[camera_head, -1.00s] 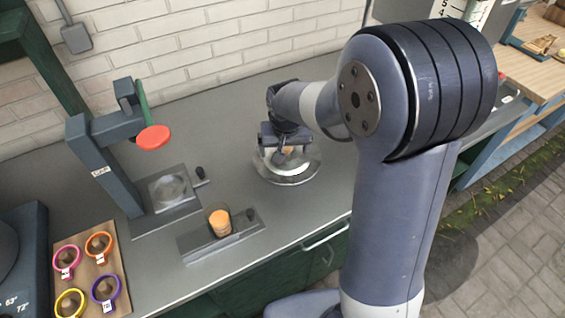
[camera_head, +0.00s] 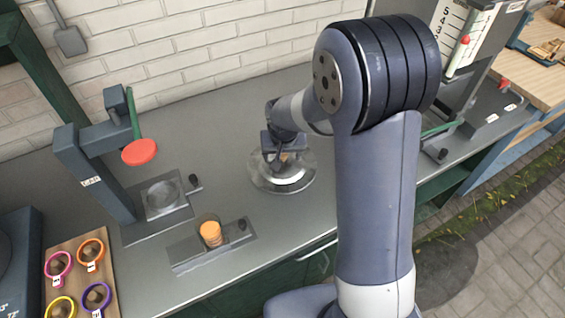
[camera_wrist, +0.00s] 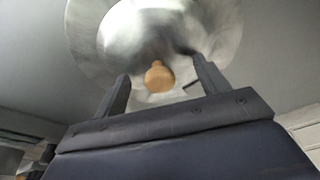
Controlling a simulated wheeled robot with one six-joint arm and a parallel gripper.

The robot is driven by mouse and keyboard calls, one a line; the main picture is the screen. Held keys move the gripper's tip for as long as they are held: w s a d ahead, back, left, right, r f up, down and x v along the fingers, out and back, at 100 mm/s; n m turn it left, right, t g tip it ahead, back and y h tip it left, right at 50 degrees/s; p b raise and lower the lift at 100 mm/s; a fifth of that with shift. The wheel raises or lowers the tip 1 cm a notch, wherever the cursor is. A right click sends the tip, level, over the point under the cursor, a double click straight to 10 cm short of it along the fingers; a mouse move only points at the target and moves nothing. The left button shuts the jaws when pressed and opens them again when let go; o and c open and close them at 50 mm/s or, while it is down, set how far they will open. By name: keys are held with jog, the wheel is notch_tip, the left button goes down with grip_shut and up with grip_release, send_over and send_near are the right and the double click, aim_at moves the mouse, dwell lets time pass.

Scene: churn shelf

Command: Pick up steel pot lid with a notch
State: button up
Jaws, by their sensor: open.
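The steel pot lid (camera_head: 292,181) lies on the grey counter, partly hidden under my gripper in the head view. In the wrist view the round, shiny lid (camera_wrist: 90,40) fills the top of the picture, with a tan knob (camera_wrist: 158,77) standing from it. My gripper (camera_wrist: 157,85) is open. Its two dark fingers stand left and right of the knob, apart from it. In the head view my gripper (camera_head: 283,160) is just above the lid. A small dark mark shows near the right finger; I cannot tell whether it is the notch.
Left of the lid, an orange piece (camera_head: 210,233) stands on a metal slide plate. A press with a red disc (camera_head: 139,152) stands farther left. A board with several coloured rings (camera_head: 115,310) is at front left. A scale column (camera_head: 462,40) stands at back right.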

jog(key=shift+s+f, duration=0.2)
jog(key=shift+s, duration=0.05)
grip_shut()
dwell(0.4)
